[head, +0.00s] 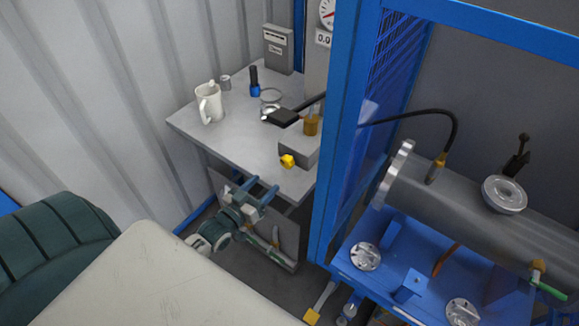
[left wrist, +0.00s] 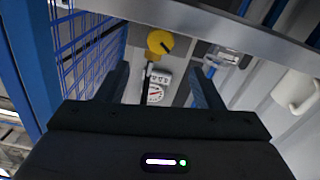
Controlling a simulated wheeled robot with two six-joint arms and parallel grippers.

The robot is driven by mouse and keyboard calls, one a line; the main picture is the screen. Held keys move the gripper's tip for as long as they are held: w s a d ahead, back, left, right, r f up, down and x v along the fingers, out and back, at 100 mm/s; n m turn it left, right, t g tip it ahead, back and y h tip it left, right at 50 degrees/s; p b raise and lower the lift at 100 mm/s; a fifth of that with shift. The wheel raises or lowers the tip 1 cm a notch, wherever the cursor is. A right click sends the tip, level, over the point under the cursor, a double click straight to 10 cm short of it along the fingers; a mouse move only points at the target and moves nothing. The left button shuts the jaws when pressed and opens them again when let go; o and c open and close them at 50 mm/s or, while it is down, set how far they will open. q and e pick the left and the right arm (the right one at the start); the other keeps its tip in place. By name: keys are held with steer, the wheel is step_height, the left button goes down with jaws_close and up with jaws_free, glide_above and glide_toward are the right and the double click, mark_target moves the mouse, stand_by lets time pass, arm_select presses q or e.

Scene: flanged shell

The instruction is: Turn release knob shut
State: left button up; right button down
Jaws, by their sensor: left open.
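The yellow release knob (head: 287,160) sits on the front of a grey block (head: 302,148) at the table's front edge. In the left wrist view the knob (left wrist: 158,41) is round with a dark mark on its right side, above and between my fingers. My left gripper (head: 264,188) is open and empty, in front of and below the knob, with its fingers pointing up toward the table. The left gripper's fingers also show in the left wrist view (left wrist: 158,76), apart from the knob. My right gripper is not in view.
The grey table (head: 240,141) carries a white mug (head: 209,103), a blue-and-black item (head: 254,82) and an amber jar (head: 311,124). A blue frame post (head: 341,130) stands close right of the block. A flanged grey cylinder (head: 455,190) lies on a blue stand further right.

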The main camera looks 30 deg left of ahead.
mark_target(285, 164)
arm_select(q)
steer(key=w, duration=0.6)
steer(key=shift+w+d, duration=0.2)
steer(key=shift+w, duration=0.2)
steer(key=shift+w+d+f+b, duration=0.1)
steer(key=shift+w+f+b, duration=0.2)
steer(key=shift+b, duration=0.5)
steer(key=shift+w+r+b, duration=0.3)
steer(key=shift+w+b, duration=0.45)
steer(key=shift+w, duration=0.2)
steer(key=c, duration=1)
